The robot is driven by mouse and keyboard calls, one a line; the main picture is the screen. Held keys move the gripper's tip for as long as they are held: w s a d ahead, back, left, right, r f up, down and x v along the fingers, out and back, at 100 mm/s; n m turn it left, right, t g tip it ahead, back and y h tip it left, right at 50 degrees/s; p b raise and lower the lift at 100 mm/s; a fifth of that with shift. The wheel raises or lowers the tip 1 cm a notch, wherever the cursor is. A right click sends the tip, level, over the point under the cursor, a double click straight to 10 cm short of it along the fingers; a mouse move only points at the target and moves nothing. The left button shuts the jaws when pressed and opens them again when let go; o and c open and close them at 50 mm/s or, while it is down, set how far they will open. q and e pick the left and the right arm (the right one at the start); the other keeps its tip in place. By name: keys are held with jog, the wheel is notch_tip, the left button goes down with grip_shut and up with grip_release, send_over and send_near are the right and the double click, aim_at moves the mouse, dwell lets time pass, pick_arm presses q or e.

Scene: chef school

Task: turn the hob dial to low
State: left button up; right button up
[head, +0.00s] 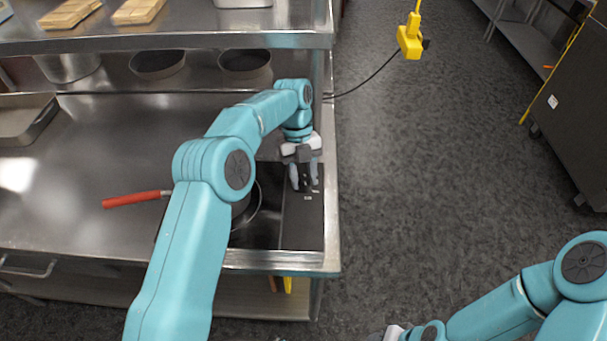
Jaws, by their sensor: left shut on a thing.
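The black hob (265,232) sits at the right end of the steel counter, with a control strip (303,230) along its right side. My left gripper (305,187) points down over the far part of this strip and is shut on the hob dial, which its fingers mostly hide. The dial's setting cannot be read. A pan with a red handle (137,199) stands on the hob, its body largely hidden behind my left arm. My right arm is at the bottom right, and its gripper is mostly cut off by the lower edge, so its fingers cannot be made out.
A steel shelf (200,42) with wooden boards (138,11) runs above the counter's back. Dark round pans (245,62) stand beneath it. A steel tray (25,118) is at the left. A yellow socket box (410,38) hangs over the open floor at right.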

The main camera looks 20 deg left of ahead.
pick_arm(q)
jog(key=shift+w+a+r, duration=0.1)
jog(key=o, duration=1)
